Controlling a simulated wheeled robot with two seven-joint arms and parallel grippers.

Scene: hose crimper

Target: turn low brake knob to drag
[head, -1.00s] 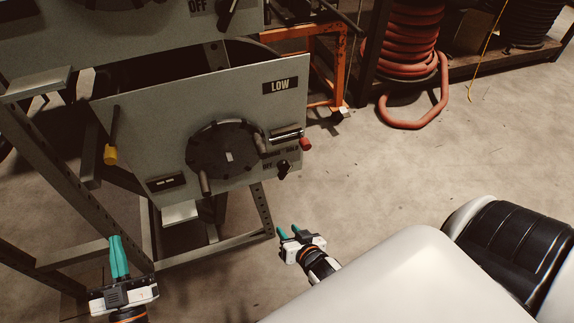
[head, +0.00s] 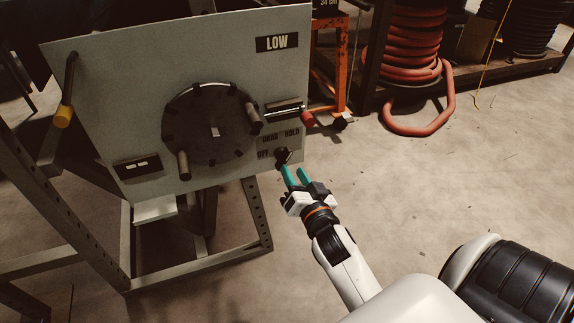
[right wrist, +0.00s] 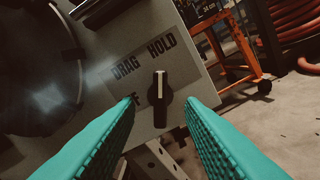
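The low brake knob (head: 282,156) is a small black knob at the lower right of the grey LOW panel (head: 105,90). In the right wrist view the knob (right wrist: 158,112) has a white line pointing up, toward the HOLD label (right wrist: 160,47). The DRAG label (right wrist: 125,68) is left of HOLD, and the OFF label is partly hidden by a finger. My right gripper (head: 294,172) is just below and right of the knob. Its teal fingers are open, with tips on either side of the knob in the right wrist view; contact cannot be told. My left gripper is out of view.
A large dark round dial (head: 209,125) with two handles is left of the knob. A red-tipped lever (head: 307,119) sticks out above it. A yellow-tipped lever (head: 63,116) is at the panel's left. Open floor (head: 400,200) lies right of the panel.

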